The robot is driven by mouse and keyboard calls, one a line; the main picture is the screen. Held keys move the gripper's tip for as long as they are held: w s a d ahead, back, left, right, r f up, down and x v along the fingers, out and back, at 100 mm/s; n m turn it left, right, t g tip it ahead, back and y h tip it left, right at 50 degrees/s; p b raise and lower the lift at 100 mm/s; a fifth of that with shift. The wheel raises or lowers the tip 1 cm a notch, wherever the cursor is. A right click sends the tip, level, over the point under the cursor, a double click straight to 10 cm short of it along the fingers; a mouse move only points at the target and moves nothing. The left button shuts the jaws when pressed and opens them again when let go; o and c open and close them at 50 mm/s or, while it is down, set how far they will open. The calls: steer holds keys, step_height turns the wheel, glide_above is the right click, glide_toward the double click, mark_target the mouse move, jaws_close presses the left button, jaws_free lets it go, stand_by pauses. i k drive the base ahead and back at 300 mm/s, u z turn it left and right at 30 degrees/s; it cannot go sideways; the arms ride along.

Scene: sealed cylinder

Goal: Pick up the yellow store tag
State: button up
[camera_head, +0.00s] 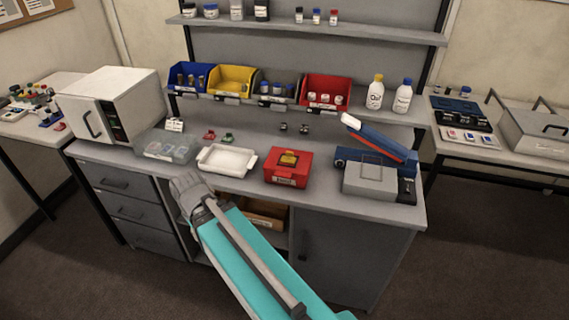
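I cannot make out for certain which thing is the yellow store tag. A small yellow patch (288,159) lies on top of the red box (288,178) at the front middle of the bench. A yellow bin (232,76) stands on the low shelf, with a pale label (227,98) at its front edge. My gripper (186,184) is at the bench's front edge, left of the red box and just below the white tray. It appears apart from both the red box and the yellow bin. Its fingers are too small and bunched to tell whether they are open.
A white tray (227,160) and a clear box (168,147) stand near my gripper. A blue device (375,150) with a raised lid and a grey box (370,180) stand at right. Blue (190,75) and red (326,88) bins flank the yellow one. The middle bench is partly clear.

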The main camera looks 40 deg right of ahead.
mark_target(289, 159)
steer(key=k, duration=0.8)
steer(key=z, duration=0.9)
steer(key=i, duration=0.5)
steer(key=u, duration=0.45)
